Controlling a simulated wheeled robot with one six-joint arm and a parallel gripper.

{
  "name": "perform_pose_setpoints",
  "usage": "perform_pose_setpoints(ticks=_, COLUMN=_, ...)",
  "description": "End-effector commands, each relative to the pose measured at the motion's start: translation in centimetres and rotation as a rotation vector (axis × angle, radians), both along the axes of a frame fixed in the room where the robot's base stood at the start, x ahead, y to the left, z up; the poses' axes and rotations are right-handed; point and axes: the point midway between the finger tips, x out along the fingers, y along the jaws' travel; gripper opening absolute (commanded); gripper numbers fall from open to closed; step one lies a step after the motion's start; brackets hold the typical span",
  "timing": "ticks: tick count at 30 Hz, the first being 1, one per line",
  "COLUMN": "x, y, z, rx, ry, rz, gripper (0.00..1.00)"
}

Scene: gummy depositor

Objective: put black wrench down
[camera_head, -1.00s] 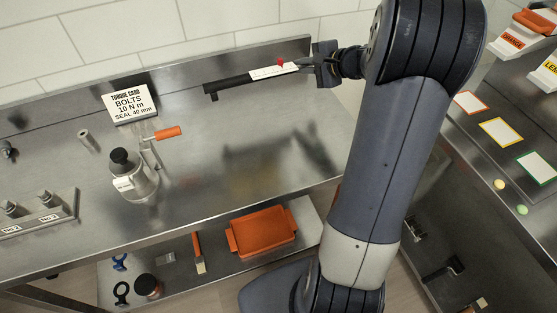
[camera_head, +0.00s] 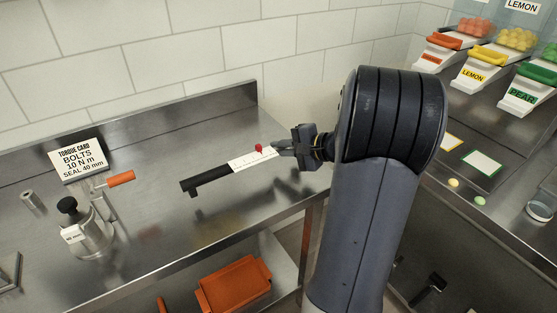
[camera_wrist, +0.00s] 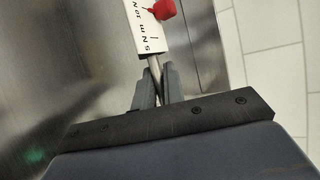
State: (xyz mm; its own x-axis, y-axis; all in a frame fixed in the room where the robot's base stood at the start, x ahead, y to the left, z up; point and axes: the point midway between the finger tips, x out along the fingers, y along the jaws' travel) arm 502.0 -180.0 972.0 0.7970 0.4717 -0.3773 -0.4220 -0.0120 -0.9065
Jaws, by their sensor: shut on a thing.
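The black wrench (camera_head: 208,178) has a black bar with a bent end at the left, a white scale strip marked with numbers, and a red knob. My gripper (camera_head: 285,148) is shut on its thin right end. The wrench lies roughly level over the right part of the steel bench (camera_head: 165,225). A dark reflection shows just under it, but I cannot tell whether it touches the bench. In the wrist view, my gripper's fingers (camera_wrist: 153,85) close on a thin metal rod below the white scale and red knob; the black end is out of view.
A torque card (camera_head: 78,160), a metal pot with an orange-handled lever (camera_head: 95,235) and a small metal cylinder (camera_head: 32,201) stand at the left. The bench between them and the wrench is clear. A tiled wall and raised back edge lie behind. An orange tray (camera_head: 233,287) is below.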

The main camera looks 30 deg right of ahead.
Motion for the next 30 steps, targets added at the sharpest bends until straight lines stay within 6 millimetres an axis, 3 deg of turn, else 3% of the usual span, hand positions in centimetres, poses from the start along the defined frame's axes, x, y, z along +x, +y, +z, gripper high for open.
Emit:
perform_pose_setpoints(ticks=6, x=0.0, y=0.0, z=-3.0, rx=0.004, ry=0.002, rz=-0.001, gripper=0.00)
perform_pose_setpoints(ticks=18, x=0.0, y=0.0, z=-3.5, rx=0.001, ry=0.000, rz=-0.001, gripper=0.00)
perform_pose_setpoints(ticks=19, x=0.0, y=0.0, z=-3.4, rx=0.001, ry=0.000, rz=0.000, gripper=0.13)
perform_pose_setpoints(ticks=24, x=0.0, y=0.0, z=-3.3, rx=0.001, ry=0.000, rz=0.000, gripper=0.27)
perform_pose_setpoints(ticks=26, x=0.0, y=0.0, z=-3.3, rx=0.000, ry=0.001, rz=0.000, gripper=0.32)
perform_pose_setpoints(ticks=30, x=0.0, y=0.0, z=-3.3, rx=0.000, ry=0.001, rz=0.000, gripper=0.32)
